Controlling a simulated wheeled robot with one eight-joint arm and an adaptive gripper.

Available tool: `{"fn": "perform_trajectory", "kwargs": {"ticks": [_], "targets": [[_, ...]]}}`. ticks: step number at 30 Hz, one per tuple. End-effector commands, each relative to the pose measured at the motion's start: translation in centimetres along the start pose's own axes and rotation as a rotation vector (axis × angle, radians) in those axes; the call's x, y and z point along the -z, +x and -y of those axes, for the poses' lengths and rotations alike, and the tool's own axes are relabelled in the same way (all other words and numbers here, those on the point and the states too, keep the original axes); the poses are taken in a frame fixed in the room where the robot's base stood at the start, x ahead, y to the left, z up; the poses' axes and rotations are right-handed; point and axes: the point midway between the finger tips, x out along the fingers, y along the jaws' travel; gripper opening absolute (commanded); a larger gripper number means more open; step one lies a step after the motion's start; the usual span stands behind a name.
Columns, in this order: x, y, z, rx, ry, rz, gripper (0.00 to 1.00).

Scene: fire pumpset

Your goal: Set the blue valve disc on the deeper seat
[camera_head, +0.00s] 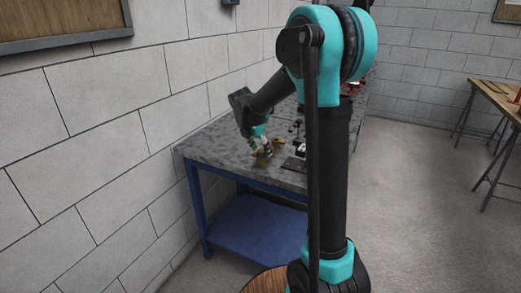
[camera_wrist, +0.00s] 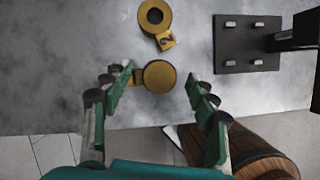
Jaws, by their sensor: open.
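A gold ring-shaped seat (camera_wrist: 144,17) with a dark round hole and a marked tab lies on the bench at the top of the wrist view. A second round gold piece (camera_wrist: 159,76) with a flat, closed-looking face and a small lug on its left lies below it. My gripper (camera_wrist: 159,79) is open, its green-padded fingers on either side of this second piece; I cannot tell its height above it. In the head view my gripper (camera_head: 262,146) is low over the bench near the gold pieces. I cannot make out a blue valve disc in either view.
A black plate (camera_wrist: 232,43) with several light pegs lies to the right on the grey bench top (camera_wrist: 60,70). A dark block stands beside it. The bench's front edge runs below the fingers, with a wooden round stool (camera_wrist: 255,148) beyond it. A block wall (camera_head: 110,110) stands behind.

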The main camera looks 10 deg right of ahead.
Motion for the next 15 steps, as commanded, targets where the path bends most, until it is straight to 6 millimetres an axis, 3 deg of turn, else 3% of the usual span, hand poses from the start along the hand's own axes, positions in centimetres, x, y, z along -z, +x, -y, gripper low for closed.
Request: {"fn": "perform_trajectory", "kwargs": {"ticks": [7,15], "targets": [[0.0,-2.0,0.0,-0.001,-0.002,0.000,0.58],[0.1,-7.5,0.0,0.000,-0.002,0.000,0.58]]}}
